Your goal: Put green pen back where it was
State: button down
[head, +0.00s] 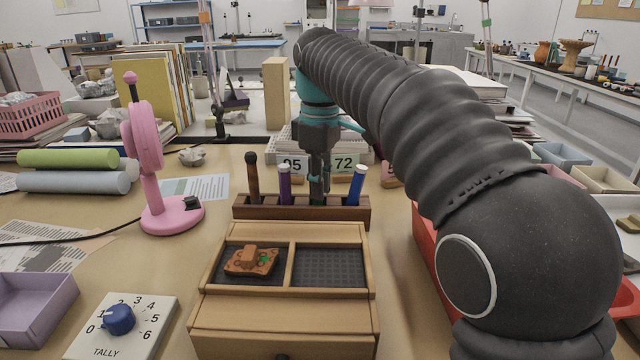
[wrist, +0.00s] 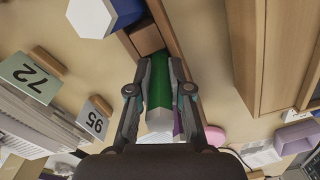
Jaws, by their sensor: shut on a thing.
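My gripper (head: 318,186) points down over the middle of the brown wooden pen rack (head: 240,210). In the wrist view my gripper (wrist: 160,88) is shut on the green pen (wrist: 159,82), with a finger on each side of it. The pen is mostly hidden behind the fingers in the head view, and I cannot tell how deep its lower end sits in the rack. A purple pen (head: 285,184) stands in the rack to the left and a blue pen (head: 356,185) to the right. A dark brown-handled tool (head: 253,178) stands at the far left of the rack.
A wooden box (head: 282,307) in front of the rack holds a brown sherd piece (head: 251,261) in its left compartment. Number cards 95 (head: 292,164) and 72 (head: 344,163) stand close behind the rack. A pink fan-like device (head: 147,160) is at left.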

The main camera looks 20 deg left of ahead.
jog(key=shift+f, duration=0.5)
jog(key=c, duration=1.1)
grip_release()
jog(key=shift+r, duration=0.1)
notch_tip(320, 180, up, 10)
jog(key=shift+r+p, duration=0.1)
jog(key=shift+p, duration=0.9)
jog(key=shift+r, duration=1.3)
